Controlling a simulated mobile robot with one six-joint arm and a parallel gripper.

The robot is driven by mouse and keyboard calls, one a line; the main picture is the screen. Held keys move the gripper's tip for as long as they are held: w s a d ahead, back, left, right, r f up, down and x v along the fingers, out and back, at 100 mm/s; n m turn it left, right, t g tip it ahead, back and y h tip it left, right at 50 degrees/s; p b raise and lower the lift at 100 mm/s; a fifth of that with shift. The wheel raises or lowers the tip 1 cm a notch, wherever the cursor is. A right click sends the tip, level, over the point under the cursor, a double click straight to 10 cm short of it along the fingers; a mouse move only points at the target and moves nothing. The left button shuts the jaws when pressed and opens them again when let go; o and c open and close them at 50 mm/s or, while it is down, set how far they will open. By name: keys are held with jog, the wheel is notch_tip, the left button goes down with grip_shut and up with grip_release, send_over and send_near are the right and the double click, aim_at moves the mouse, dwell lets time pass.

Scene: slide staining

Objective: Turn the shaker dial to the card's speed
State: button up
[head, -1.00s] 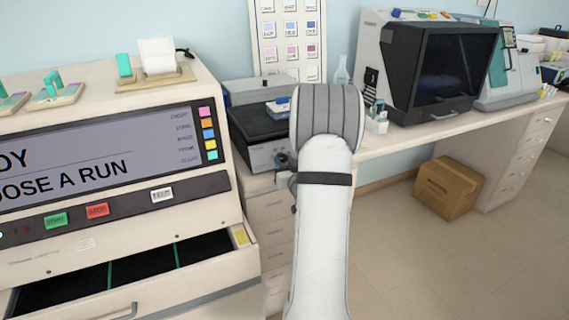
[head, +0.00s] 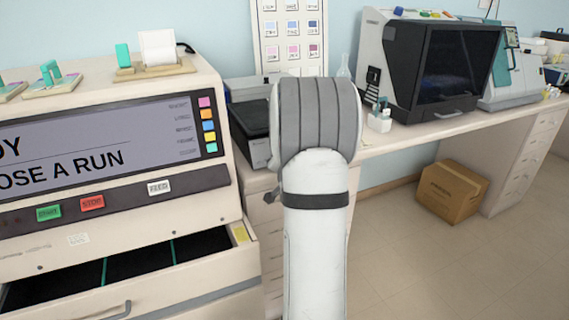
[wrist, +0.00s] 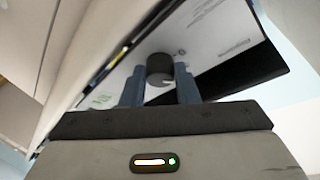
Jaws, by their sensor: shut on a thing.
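The shaker (head: 252,150) is a pale box with a dark top on the bench. My arm covers its right part in the head view. In the wrist view its pale front panel (wrist: 212,42) appears tilted, with small print that I cannot read. A dark round dial (wrist: 160,66) stands out from this panel. My gripper (wrist: 158,74) has its two blue-grey fingers on either side of the dial and is shut on it. The dial's pointer and setting cannot be made out. The gripper is hidden behind my arm in the head view. I cannot identify the speed card.
A large stainer (head: 120,210) with a screen and an open drawer (head: 140,266) stands at the left. A colour chart (head: 291,38) hangs on the wall. A dark-windowed machine (head: 445,70) stands farther right on the bench. A cardboard box (head: 452,190) sits on the floor.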

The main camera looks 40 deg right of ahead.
jog(key=m+g+b, duration=0.1)
jog(key=m, duration=0.1)
jog(key=m+g, duration=0.1)
jog(key=m, duration=0.1)
jog(key=m+b, duration=0.1)
jog(key=m, duration=0.2)
jog(key=shift+w+a+r+g+b, duration=0.1)
jog(key=shift+w+r+g+b, duration=0.15)
jog(key=shift+g+b, duration=0.15)
jog(key=m, duration=0.1)
jog(key=m+g, duration=0.1)
jog(key=m, duration=0.3)
jog(key=shift+r+g+y, duration=0.3)
jog(key=shift+g+y, duration=0.1)
jog(key=o, duration=1)
jog(key=shift+c, duration=0.2)
jog(key=p+v, duration=0.1)
jog(key=v, duration=0.6)
jog(key=shift+s+a+r, duration=0.15)
jog(key=shift+s, duration=0.05)
